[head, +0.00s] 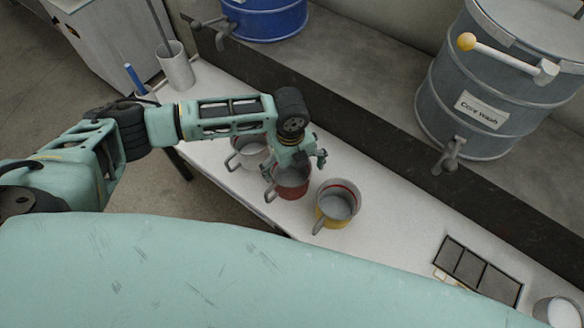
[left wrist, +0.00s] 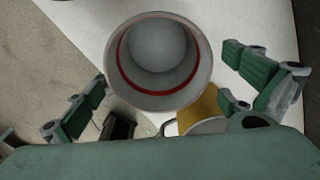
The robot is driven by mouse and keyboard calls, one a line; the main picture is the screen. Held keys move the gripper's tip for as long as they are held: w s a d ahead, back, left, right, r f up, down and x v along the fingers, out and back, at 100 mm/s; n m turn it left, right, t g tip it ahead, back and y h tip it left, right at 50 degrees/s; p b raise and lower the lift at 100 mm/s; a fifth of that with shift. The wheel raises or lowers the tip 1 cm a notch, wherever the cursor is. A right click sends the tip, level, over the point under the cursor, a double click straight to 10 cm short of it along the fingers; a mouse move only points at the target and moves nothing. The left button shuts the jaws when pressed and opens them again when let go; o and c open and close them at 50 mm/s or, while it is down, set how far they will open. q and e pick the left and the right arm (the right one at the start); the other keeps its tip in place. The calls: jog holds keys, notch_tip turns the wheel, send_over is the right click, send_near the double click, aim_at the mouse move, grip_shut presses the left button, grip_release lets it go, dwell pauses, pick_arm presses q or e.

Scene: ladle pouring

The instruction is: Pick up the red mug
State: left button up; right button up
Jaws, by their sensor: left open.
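The red mug (head: 292,188) stands upright on the white bench top, between a pale mug and a yellow mug. Its handle points to the lower left, and my gripper hides part of its rim. My left gripper (head: 296,166) is over the red mug, with its fingers spread apart. In the left wrist view, the open fingers (left wrist: 166,78) lie to either side of a large round mug opening, which I take to be the red mug (left wrist: 160,48). It has a grey inside and a red line below the rim. I cannot tell whether the fingers touch it. My right gripper is not in view.
The yellow mug (head: 335,204) is close on the right, and it also shows in the left wrist view (left wrist: 203,108). The pale mug (head: 246,153) is close on the left. A grey drum (head: 490,85) and a blue drum (head: 265,18) stand behind.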

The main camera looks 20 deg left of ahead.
pick_arm(q)
jog(key=a, duration=0.1)
send_over(290, 179)
jog(key=s, duration=0.2)
jog(key=f, duration=0.4)
jog(key=d+f, duration=0.1)
jog(key=f, duration=0.1)
jog(key=shift+s+f+p, duration=0.2)
jog(key=shift+f+p, duration=0.05)
jog(key=shift+p, duration=0.15)
jog(key=shift+f, duration=0.5)
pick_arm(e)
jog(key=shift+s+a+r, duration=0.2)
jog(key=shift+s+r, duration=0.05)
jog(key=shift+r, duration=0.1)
pick_arm(q)
jog(key=c, duration=1.4)
jog(key=shift+o, duration=0.2)
jog(key=shift+r, duration=0.1)
